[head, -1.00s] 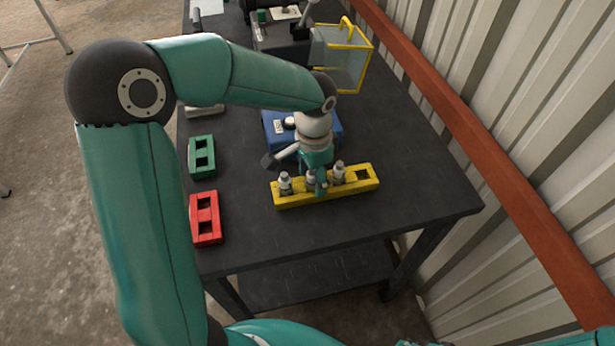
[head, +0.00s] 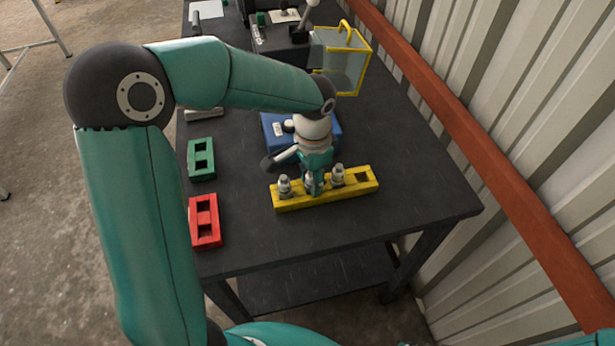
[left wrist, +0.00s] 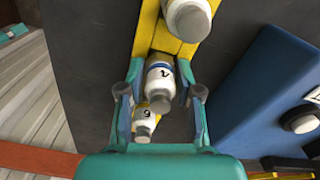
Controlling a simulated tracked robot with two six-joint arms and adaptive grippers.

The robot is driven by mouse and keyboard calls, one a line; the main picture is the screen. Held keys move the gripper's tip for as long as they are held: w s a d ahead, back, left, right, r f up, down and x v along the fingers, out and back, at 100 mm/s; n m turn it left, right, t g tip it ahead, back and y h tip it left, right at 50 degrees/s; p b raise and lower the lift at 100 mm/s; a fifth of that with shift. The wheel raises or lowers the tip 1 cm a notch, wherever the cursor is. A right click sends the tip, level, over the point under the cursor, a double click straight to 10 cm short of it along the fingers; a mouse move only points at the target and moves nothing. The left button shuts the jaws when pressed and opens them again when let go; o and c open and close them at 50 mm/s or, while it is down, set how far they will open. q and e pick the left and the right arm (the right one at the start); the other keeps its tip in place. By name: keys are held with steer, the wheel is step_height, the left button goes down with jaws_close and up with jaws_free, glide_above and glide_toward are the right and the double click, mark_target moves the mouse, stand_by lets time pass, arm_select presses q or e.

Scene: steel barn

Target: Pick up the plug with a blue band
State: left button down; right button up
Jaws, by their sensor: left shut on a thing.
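A yellow rack (head: 325,193) lies near the front of the dark table, with white-and-grey plugs standing in it. The left plug (head: 284,186) and right plug (head: 337,176) stand clear of my fingers. My left gripper (head: 312,187) points down at the middle plug and is shut on it. In the left wrist view, my fingers (left wrist: 160,78) hold this plug with a blue band (left wrist: 160,84) from both sides; its body bears a dark mark. A plug with a yellow band (left wrist: 146,121) is beyond it, and another plug (left wrist: 188,17) is at the top. I cannot tell whether the held plug is lifted. My right gripper is not in view.
An empty hole (head: 363,178) is at the rack's right end. A blue box (head: 275,127) stands just behind the rack. A green block (head: 201,159) and red block (head: 205,221) lie to the left. A yellow-framed clear bin (head: 343,62) stands farther back. The table's front right is clear.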

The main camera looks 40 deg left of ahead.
arm_select(q)
step_height(320, 180, up, 22)
steer(key=p, duration=0.3)
steer(key=shift+r, duration=0.15)
stand_by(0.5)
